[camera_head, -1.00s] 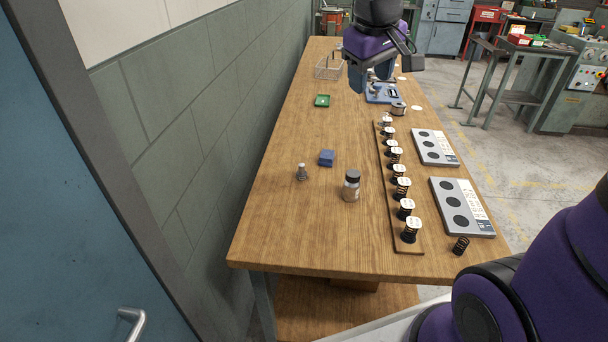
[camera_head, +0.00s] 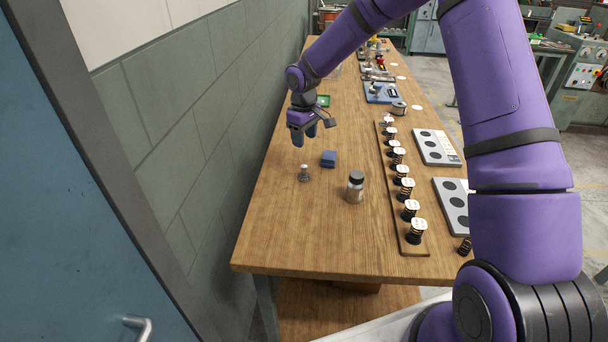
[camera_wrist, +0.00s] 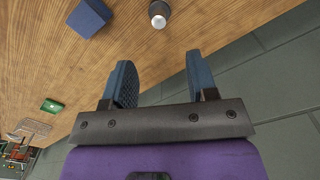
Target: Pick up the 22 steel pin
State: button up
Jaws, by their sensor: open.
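A small upright grey metal piece (camera_head: 304,173), which looks like the steel pin, stands on the left part of the wooden table; no number on it is legible. It also shows at the top of the wrist view (camera_wrist: 159,14), seen from its round end. My gripper (camera_head: 304,136) is above the table, a little behind and higher than the pin. In the wrist view my gripper (camera_wrist: 160,66) has its two blue fingers wide apart with nothing between them. The pin lies beyond the fingertips, roughly in line with the gap, not touched.
A blue block (camera_head: 329,159) stands close to the pin, and a jar (camera_head: 355,188) stands to its front right. A wooden strip (camera_head: 412,249) with several springs runs along the right. The wall is at left; the table front left is clear.

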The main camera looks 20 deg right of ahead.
aim_at(304, 166)
jog(key=f, duration=0.2)
jog(key=shift+w+a+f, duration=0.2)
jog(key=shift+w+f, duration=0.1)
jog(key=shift+w, duration=0.1)
jog(key=f, duration=1)
jog(key=shift+d, duration=0.25)
jog(key=shift+c, duration=0.5)
grip_shut()
